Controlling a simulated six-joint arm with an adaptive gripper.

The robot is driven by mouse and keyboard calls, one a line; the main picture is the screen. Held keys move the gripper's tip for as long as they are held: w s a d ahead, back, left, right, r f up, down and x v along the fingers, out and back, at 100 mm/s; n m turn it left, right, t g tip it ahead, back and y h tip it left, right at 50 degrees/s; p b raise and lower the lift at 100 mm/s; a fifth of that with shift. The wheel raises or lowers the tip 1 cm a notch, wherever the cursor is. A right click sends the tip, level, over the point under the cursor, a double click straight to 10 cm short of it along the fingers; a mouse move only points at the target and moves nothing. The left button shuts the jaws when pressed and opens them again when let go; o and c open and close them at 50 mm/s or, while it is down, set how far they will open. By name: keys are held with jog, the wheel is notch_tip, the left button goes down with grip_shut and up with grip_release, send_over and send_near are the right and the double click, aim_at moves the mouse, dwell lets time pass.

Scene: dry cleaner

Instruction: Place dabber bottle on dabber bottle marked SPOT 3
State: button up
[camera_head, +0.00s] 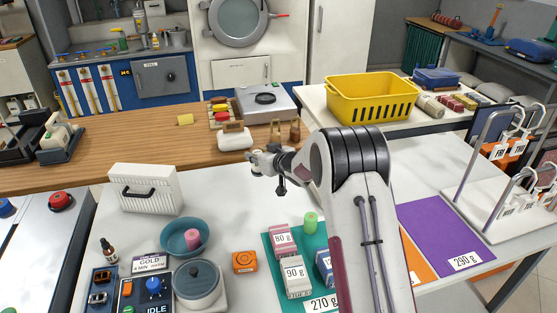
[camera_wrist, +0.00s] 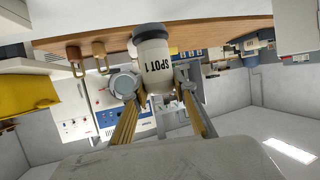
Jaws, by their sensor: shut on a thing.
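My gripper (camera_head: 256,160) is over the edge between the white table and the wooden counter. In the wrist view its two fingertips (camera_wrist: 157,85) flank a pale dabber bottle (camera_wrist: 153,68) marked SPOT 1, and my gripper is shut on it. The wrist picture is upside down, with the counter at the top. In the head view a white, rounded object (camera_head: 235,138) shows at the counter's front, just beyond my gripper; its marking is not readable. I cannot make out a bottle marked SPOT 3 in either view.
Two brown items (camera_head: 286,131) stand right of the white object on the wooden counter (camera_head: 100,165). A yellow basket (camera_head: 372,92) stands further right. On the white table (camera_head: 245,205) are a ribbed white box (camera_head: 145,190), a teal bowl (camera_head: 175,246) and a lidded pot (camera_head: 197,286).

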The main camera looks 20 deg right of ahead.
jog(key=shift+d+r, duration=0.1)
jog(key=shift+d, duration=0.4)
jog(key=s+d+r+m+h, duration=0.1)
jog(key=s+d+r, duration=0.15)
jog(key=d, duration=0.55)
jog(key=s+d+r+m+h, duration=0.1)
jog(key=s+d+r+h, duration=0.15)
jog(key=d, duration=0.55)
jog(key=s+d+r+m+h, duration=0.1)
jog(key=s+d+r+m, duration=0.15)
jog(key=d, duration=0.65)
jog(key=s+d+r+h, duration=0.1)
jog(key=s+d, duration=0.4)
jog(key=s, duration=0.3)
jog(key=s+d+m+h, duration=0.1)
jog(key=s+d, duration=0.4)
jog(key=s, duration=0.3)
jog(key=shift+r+t, duration=0.3)
jog(key=shift+r, duration=0.05)
jog(key=shift+s+f, duration=0.1)
